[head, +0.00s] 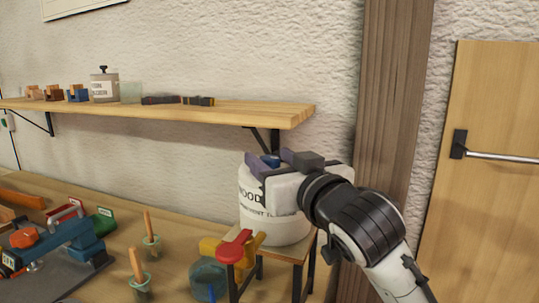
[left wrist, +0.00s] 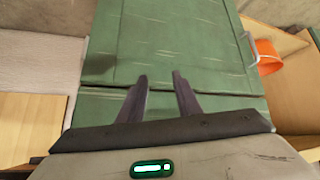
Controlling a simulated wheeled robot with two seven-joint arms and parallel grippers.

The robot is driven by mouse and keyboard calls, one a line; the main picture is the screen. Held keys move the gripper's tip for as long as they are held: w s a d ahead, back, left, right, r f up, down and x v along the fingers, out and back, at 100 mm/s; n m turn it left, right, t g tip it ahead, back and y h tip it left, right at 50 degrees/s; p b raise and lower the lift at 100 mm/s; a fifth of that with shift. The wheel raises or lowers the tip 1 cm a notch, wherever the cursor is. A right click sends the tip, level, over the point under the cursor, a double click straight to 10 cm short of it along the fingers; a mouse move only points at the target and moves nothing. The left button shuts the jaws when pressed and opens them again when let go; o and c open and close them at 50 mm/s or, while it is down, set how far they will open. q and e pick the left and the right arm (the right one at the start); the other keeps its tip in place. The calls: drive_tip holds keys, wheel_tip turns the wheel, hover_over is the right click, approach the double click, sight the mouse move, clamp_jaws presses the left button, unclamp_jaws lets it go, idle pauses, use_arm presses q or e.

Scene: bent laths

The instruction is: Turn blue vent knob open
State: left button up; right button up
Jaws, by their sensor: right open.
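A small blue knob (head: 270,160) sits on top of a white container (head: 262,222) with dark lettering that reads partly "WOOD". The container stands upright on a small wooden stand. My right gripper (head: 269,162) is at the container's top, its open fingers on either side of the knob. I cannot tell whether they touch it. The gripper hides part of the container's top and right side. My left gripper (left wrist: 160,78) shows only in the left wrist view, open and empty in front of a green panelled surface (left wrist: 165,45).
A red-handled part (head: 235,245) is at the stand's front. A wooden shelf (head: 200,115) with small items runs behind on the left. The bench below holds a blue clamp-like tool (head: 60,240) and upright wooden-handled tools (head: 151,232). A wooden post (head: 388,90) rises behind my right arm.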

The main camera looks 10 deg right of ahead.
drive_tip(key=shift+w+a, duration=0.15)
drive_tip(key=shift+w, duration=0.5)
use_arm(q)
drive_tip(key=shift+w+r, duration=0.1)
drive_tip(key=shift+r, duration=0.05)
drive_tip(key=shift+w, duration=0.1)
use_arm(e)
drive_tip(key=c, duration=1.1)
use_arm(q)
drive_tip(key=shift+w+r, duration=0.15)
use_arm(e)
drive_tip(key=shift+o, duration=0.3)
